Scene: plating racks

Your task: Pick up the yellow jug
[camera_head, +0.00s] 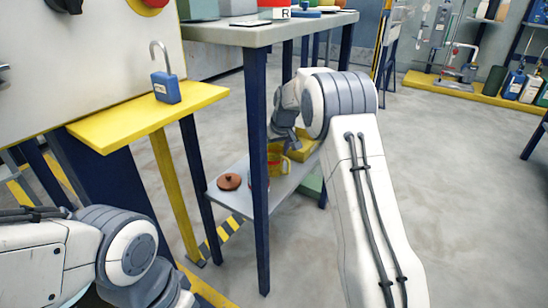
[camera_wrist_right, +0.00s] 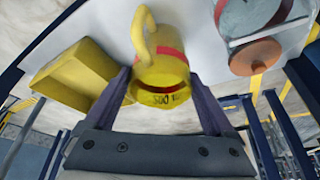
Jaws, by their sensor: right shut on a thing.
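The yellow jug (camera_wrist_right: 162,78) has a red band, dark print and a curved handle. In the right wrist view it sits between the two fingers of my right gripper (camera_wrist_right: 165,85), which is shut on it. In the head view the jug (camera_head: 275,160) shows only in part, low under the table beside a dark leg, with my right gripper (camera_head: 284,142) just above it. It is over the lower shelf (camera_head: 234,199); I cannot tell whether it touches the shelf. My left arm shows at the lower left, but its gripper is out of view.
A dark table leg (camera_head: 256,180) and the tabletop (camera_head: 255,36) hem in my right arm. A blue padlock (camera_head: 166,88) stands on a yellow ledge.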

